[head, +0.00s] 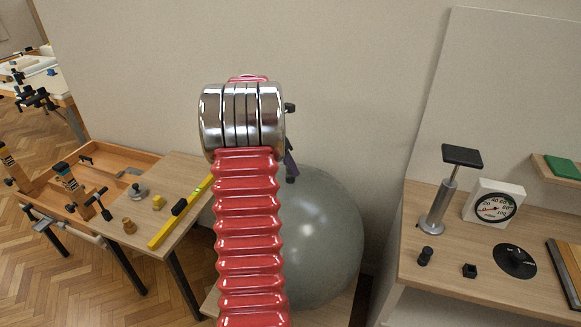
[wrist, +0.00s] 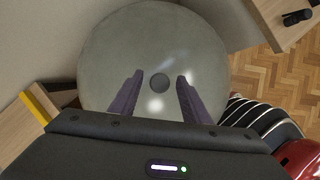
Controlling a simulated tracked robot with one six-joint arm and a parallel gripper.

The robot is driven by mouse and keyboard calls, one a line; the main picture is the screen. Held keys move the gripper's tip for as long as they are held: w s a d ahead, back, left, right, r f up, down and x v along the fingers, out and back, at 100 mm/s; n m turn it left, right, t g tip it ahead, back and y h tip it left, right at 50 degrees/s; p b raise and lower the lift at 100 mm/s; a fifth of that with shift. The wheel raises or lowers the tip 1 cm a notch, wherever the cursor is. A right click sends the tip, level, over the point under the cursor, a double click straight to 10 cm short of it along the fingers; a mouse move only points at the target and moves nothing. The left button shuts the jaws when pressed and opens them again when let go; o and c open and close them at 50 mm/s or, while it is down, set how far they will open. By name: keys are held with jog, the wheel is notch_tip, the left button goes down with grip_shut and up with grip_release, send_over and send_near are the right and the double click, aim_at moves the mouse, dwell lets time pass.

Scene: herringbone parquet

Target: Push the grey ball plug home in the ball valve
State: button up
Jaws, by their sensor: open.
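The large grey ball (wrist: 205,45) fills the middle of the wrist view. It also shows in the head view (head: 325,240), partly hidden behind my red arm. The small, round, darker grey plug (wrist: 159,83) is at the ball's centre in the wrist view. The valve around it cannot be made out, nor how deep the plug sits. My gripper (wrist: 160,76) is open and empty, its two dark fingers on either side of the plug in the picture. The gap between fingertips and ball cannot be judged. In the head view my gripper (head: 291,168) shows only partly, above the ball.
A left workbench (head: 180,180) bears a yellow level (head: 168,227), a yellow block and clamps. A right bench (head: 450,275) holds a pump (head: 441,205), a dial gauge (head: 494,203) and a black disc (head: 515,261). A wall stands behind the ball.

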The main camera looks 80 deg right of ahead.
jog(key=v, duration=1.2)
jog(key=shift+d, duration=0.1)
dwell(0.8)
